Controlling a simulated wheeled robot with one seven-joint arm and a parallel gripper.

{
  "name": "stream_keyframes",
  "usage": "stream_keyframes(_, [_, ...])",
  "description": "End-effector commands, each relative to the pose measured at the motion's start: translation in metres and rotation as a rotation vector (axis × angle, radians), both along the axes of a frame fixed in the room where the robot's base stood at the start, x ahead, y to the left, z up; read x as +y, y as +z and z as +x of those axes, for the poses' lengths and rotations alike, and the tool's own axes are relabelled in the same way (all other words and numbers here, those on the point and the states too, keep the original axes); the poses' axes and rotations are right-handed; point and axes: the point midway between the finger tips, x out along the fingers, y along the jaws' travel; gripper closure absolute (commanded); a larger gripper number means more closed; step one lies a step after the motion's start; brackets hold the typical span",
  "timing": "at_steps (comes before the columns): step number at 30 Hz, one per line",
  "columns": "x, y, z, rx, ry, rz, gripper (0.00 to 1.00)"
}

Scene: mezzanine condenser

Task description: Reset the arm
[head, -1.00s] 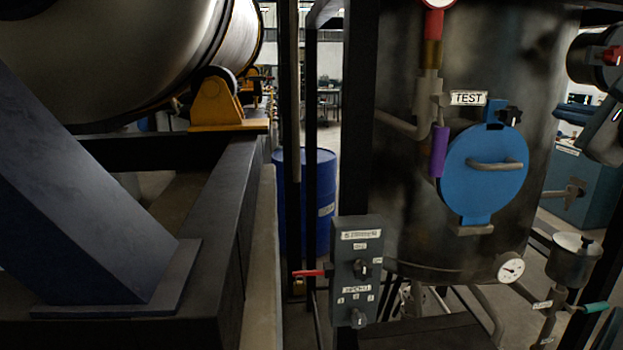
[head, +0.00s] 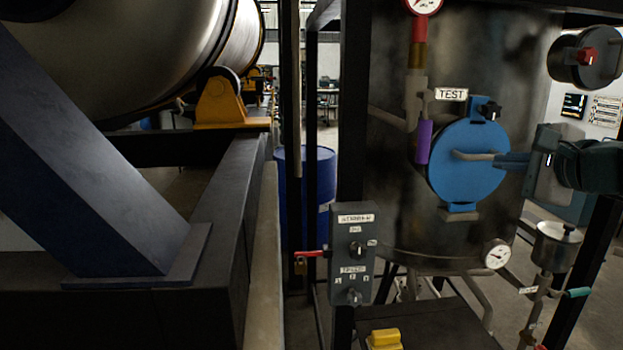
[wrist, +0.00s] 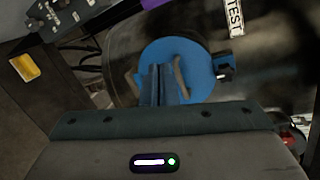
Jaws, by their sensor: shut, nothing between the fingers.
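My gripper (head: 499,160) reaches in from the right in the head view, its fingers together and empty. Its tips are close to the grey handle (head: 470,155) of the round blue hatch (head: 462,182) on the dark tank; I cannot tell whether they touch. In the wrist view my shut fingers (wrist: 163,70) point at the blue hatch (wrist: 200,62). They cover part of it, and grey handle parts show to either side.
A control box (head: 352,255) with knobs and a red lever stands left of the tank (head: 400,215). A pressure gauge (head: 496,254) and a lidded pot (head: 556,247) are at lower right. A yellow object (head: 385,339) lies at the bottom. A blue drum (head: 318,195) stands behind posts.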

Motion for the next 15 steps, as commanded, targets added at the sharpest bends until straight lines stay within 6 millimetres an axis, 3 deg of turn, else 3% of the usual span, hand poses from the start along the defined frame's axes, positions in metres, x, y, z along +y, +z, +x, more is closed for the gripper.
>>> stream_keyframes(5, [0.056, -0.056, -0.007, 0.135, 0.145, -0.168, 1.0])
stream_keyframes(8, [0.097, -0.101, -0.021, 0.231, 0.28, -0.322, 1.0])
stream_keyframes(12, [0.15, -0.171, -0.059, 0.359, 0.52, -0.605, 1.0])
stream_keyframes(15, [0.177, -0.216, -0.093, 0.425, 0.708, -0.823, 1.0])
